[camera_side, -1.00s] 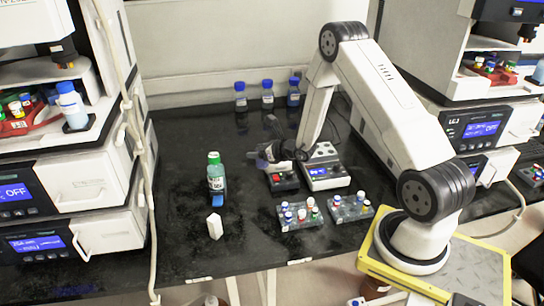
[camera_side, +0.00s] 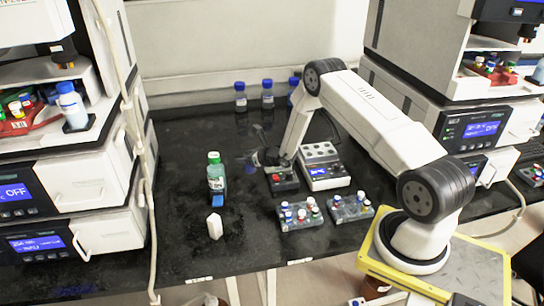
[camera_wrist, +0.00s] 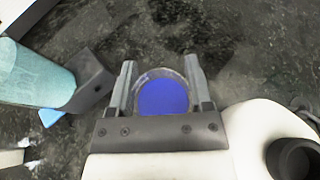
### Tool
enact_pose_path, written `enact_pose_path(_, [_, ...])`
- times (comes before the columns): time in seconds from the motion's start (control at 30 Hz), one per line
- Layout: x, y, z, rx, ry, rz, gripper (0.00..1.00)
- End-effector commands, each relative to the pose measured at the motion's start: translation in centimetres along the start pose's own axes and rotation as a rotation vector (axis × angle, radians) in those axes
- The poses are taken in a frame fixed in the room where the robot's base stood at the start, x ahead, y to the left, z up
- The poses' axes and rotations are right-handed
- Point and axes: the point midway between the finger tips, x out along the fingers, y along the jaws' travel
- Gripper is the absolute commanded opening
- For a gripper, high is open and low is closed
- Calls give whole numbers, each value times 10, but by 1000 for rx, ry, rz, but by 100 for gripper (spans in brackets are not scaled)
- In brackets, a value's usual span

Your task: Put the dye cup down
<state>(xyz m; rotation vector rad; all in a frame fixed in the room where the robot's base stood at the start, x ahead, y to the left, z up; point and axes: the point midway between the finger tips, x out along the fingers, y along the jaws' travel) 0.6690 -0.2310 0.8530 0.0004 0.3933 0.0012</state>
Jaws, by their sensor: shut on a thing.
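The dye cup (camera_wrist: 162,97) is a clear round cup with deep blue liquid, seen from above in the wrist view. My gripper (camera_wrist: 161,68) is shut on it, with one finger against each side. In the side view my gripper (camera_side: 256,159) is low over the black bench, right of the green-capped bottle. The cup is small and blurred there. I cannot tell whether its base touches the bench.
A green-capped bottle (camera_side: 216,180) and a small white block (camera_side: 214,226) stand to the left. A grey block device (camera_side: 323,165) and vial racks (camera_side: 299,215) lie to the right. Blue-capped bottles (camera_side: 267,96) stand behind. Bench between is clear.

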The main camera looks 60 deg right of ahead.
Motion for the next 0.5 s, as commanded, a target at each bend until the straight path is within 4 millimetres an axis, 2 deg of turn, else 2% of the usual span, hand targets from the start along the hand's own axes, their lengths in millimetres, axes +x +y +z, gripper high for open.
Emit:
enact_pose_path(0.27, [8,-2,-4,0,-1,0,5])
enact_pose_path(0.5, [16,-2,-26,1,0,0,5])
